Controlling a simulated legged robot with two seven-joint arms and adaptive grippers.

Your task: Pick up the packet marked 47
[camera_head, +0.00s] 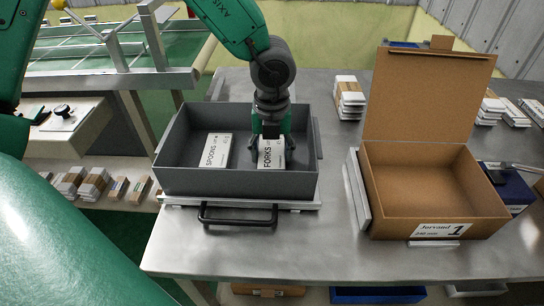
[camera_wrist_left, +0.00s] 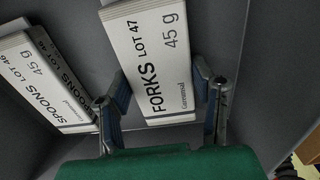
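The packet marked FORKS LOT 47 (camera_wrist_left: 152,62) is white and lies in the grey tray (camera_head: 222,183), its label up; it also shows in the head view (camera_head: 271,156). My left gripper (camera_wrist_left: 162,88) reaches down into the tray from above. Its two fingers stand open on either side of the packet, close to its edges, and a narrow gap shows at the right finger. The head view also shows this gripper (camera_head: 270,135) over the far part of the packet. A SPOONS LOT 46 packet (camera_head: 215,150) lies to its left, apart from it. My right gripper is not in view.
An open cardboard box (camera_head: 430,180) labelled 1 stands on the metal table (camera_head: 300,245) to the right, its lid raised. A dark handle (camera_head: 238,216) fronts the tray. The table's front middle is clear.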

